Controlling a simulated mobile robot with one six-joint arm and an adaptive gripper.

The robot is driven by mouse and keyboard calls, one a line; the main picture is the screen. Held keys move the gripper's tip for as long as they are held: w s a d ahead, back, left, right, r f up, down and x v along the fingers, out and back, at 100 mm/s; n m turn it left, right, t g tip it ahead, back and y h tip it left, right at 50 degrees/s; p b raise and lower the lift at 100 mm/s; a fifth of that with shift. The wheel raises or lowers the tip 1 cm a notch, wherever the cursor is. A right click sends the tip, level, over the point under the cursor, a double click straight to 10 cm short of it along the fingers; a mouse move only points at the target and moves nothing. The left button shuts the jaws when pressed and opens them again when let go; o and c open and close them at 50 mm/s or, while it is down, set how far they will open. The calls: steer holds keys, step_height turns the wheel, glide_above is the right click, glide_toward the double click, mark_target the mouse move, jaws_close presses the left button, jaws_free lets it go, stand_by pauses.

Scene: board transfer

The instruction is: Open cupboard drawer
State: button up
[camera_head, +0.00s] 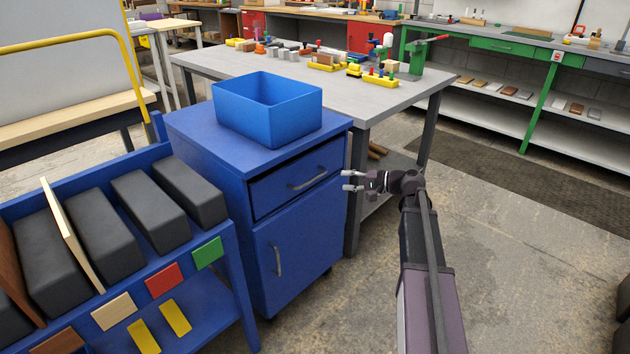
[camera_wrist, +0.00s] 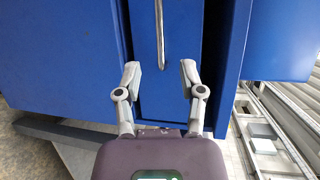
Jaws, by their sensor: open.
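The blue cupboard (camera_head: 236,208) stands left of my arm, with a drawer (camera_head: 275,192) above a door (camera_head: 292,262). The drawer front has a grey bar handle (camera_head: 308,180). I cannot tell whether the drawer is fully closed; dark gaps show around its front. My gripper (camera_head: 348,180) is open and empty, to the right of the drawer's handle in the head view. In the wrist view, my gripper (camera_wrist: 160,75) has its fingers spread on either side of the line of the handle (camera_wrist: 160,32). The handle lies ahead of the fingertips, apart from them.
An open blue bin (camera_head: 265,125) sits on the cupboard. A grey workbench (camera_head: 350,97) with several small parts stands behind it. A blue rack (camera_head: 245,300) with dark blocks stands at the left. The floor (camera_head: 520,230) to the right of my arm is clear.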

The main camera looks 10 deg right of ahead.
mark_target(315, 179)
steer(key=b+x, duration=0.2)
steer(key=x, duration=0.9)
steer(key=shift+w+a+f, duration=0.1)
steer(key=shift+w+a, duration=0.1)
steer(key=shift+a, duration=0.05)
